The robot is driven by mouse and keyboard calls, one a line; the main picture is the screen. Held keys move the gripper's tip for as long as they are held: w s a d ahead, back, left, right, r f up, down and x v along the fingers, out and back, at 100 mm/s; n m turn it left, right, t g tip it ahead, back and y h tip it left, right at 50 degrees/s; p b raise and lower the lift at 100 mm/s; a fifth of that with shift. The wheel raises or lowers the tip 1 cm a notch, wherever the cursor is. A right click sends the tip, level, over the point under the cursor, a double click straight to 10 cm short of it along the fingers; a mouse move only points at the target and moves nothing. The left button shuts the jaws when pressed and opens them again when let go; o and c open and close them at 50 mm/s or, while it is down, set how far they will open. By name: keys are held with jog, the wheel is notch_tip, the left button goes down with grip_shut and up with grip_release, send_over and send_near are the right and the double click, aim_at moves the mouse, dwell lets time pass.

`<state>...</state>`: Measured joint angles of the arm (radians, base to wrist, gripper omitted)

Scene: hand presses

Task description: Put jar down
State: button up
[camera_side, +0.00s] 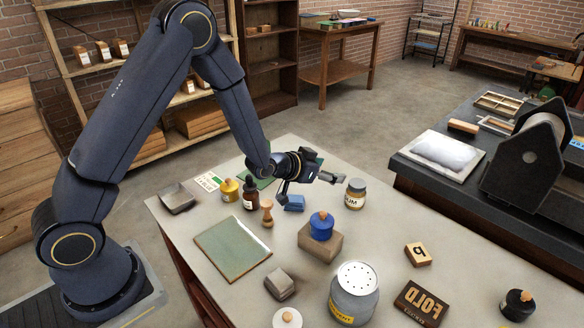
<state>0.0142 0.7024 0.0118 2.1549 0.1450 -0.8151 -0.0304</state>
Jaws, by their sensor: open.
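My gripper (312,191) is open, its fingers spread wide with nothing between them, low over the far part of the table. A blue jar (321,230) with an orange knob sits upright on a brown block (319,246), nearer the camera than the gripper and apart from it. A small yellow jar (229,191) stands left of the gripper. A black jar (518,305) stands at the right front. Which jar is meant, I cannot tell.
A brown dropper bottle (250,196), a wooden handled tool (267,214) and a blue block (294,203) crowd the gripper's left side. A large shaker can (354,294) stands in front. A green pad (232,248) lies left. Bare table lies right of the brown block.

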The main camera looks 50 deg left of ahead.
jog(key=s+a+r+n+g+y, duration=0.1)
jog(key=s+a+r+g+y, duration=0.15)
jog(key=s+r, duration=1.1)
jog(key=s+r+g, duration=0.2)
jog(key=s, duration=0.7)
jog(key=s+r+g, duration=0.2)
jog(key=s+r, duration=0.1)
jog(key=s, duration=0.7)
jog(key=shift+s+n+h, duration=0.3)
jog(key=shift+h, duration=0.15)
